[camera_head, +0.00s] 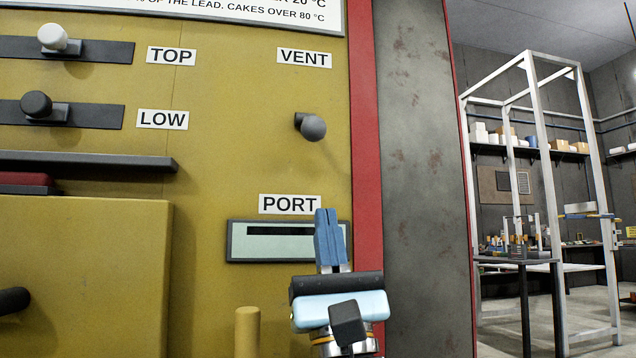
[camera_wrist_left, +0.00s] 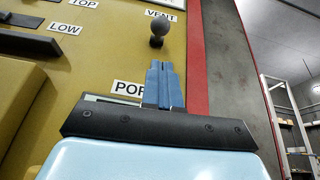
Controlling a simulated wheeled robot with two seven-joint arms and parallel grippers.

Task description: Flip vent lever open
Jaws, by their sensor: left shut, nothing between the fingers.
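The vent lever (camera_head: 311,126) is a short dark stem with a round grey knob, on the yellow oven face below the VENT label (camera_head: 304,58). In the head view its knob points right and slightly down. In the left wrist view the lever (camera_wrist_left: 158,32) stands just above the fingertips. My left gripper (camera_head: 328,212) has its blue fingers shut with nothing between them. It points up in front of the PORT panel, below the lever and apart from it. The fingers (camera_wrist_left: 160,66) hide part of the PORT label in the left wrist view. My right gripper is not in view.
The PORT panel (camera_head: 240,242) with a dark slot lies behind my left fingers. TOP slider (camera_head: 52,37) and LOW slider (camera_head: 36,104) sit at left. A dark ledge (camera_head: 90,162) juts out below them. A red edge strip (camera_head: 366,150) runs right of the lever.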

